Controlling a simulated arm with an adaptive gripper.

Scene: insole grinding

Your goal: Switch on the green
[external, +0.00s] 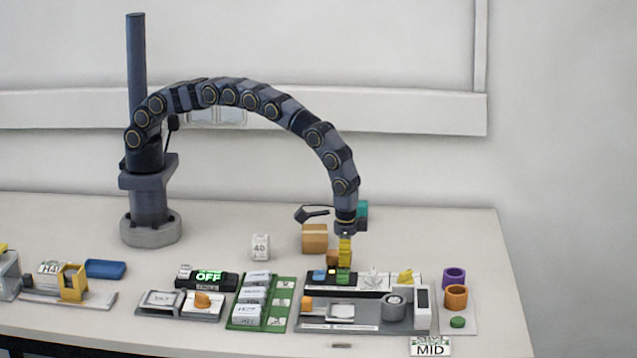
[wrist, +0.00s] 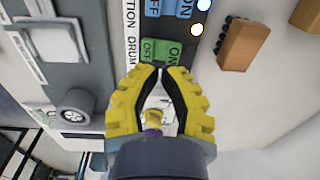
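The green switch (wrist: 160,55), marked OFF and ON, sits on a dark panel just beyond my fingertips in the wrist view. In the external view the green switch (external: 343,279) is on the dark panel, right below my gripper. My gripper (wrist: 161,69) has yellow fingers with dark inner pads. Its tips are almost together, with nothing held between them. In the external view my gripper (external: 344,264) points down at the panel; contact with the switch cannot be told.
A blue switch (external: 320,275) sits left of the green one, with round lights (wrist: 197,30) beside the switches. A brown block (wrist: 243,45) stands behind the panel. A grey grinding station (external: 340,325) lies in front. A separate display (external: 208,276) shows OFF in green.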

